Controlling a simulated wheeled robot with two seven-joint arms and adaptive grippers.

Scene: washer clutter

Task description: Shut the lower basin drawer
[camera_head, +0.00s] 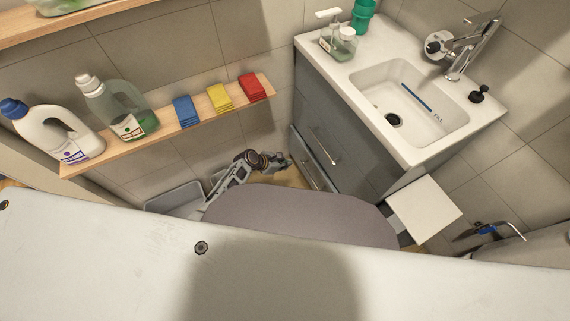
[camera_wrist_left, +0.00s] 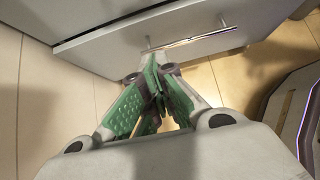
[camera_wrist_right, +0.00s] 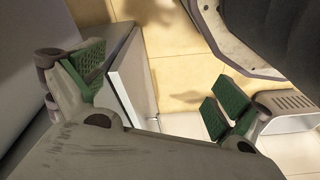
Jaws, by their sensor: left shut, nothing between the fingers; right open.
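The lower basin drawer (camera_head: 300,150) is grey with a bar handle and stands out a little from the cabinet under the sink. Its front (camera_wrist_left: 100,52) and handle (camera_wrist_left: 200,38) also show in the left wrist view. My left gripper (camera_head: 287,162) is at the drawer's front, near the handle. In the left wrist view its green-padded fingers (camera_wrist_left: 156,62) are shut and empty, with the tips close to the handle; I cannot tell whether they touch. My right gripper (camera_wrist_right: 160,88) is open and empty beside a pale panel (camera_wrist_right: 132,80). It is hidden in the head view.
A wall shelf (camera_head: 165,125) holds bottles and folded cloths. A grey bin (camera_head: 172,197) stands on the floor at left. A white surface (camera_head: 110,260) fills the foreground.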

